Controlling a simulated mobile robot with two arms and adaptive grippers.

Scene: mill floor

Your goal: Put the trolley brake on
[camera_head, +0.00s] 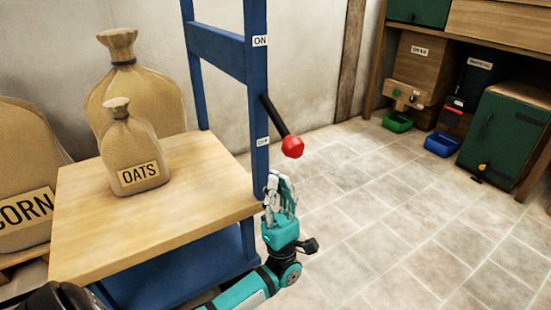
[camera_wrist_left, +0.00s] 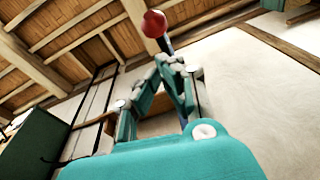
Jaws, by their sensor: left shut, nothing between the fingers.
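The trolley (camera_head: 160,162) has a wooden deck and a blue upright frame. Its brake lever (camera_head: 276,118) is a black rod with a red knob (camera_head: 292,146), pivoted on the blue post. The lever slants down to the right, its knob level with the "OFF" label (camera_head: 263,142). The "ON" label (camera_head: 260,41) is higher on the post. My left gripper (camera_head: 281,186) is shut and empty, below the knob and apart from it. In the left wrist view the red knob (camera_wrist_left: 154,24) shows beyond the fingertips. My right gripper is not in view.
An oats sack (camera_head: 134,153) stands on the deck. A larger sack (camera_head: 122,75) and a corn sack (camera_head: 25,200) are behind and left. A bench with bins and a green cabinet (camera_head: 503,137) stands at the right. The tiled floor (camera_head: 390,210) between is clear.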

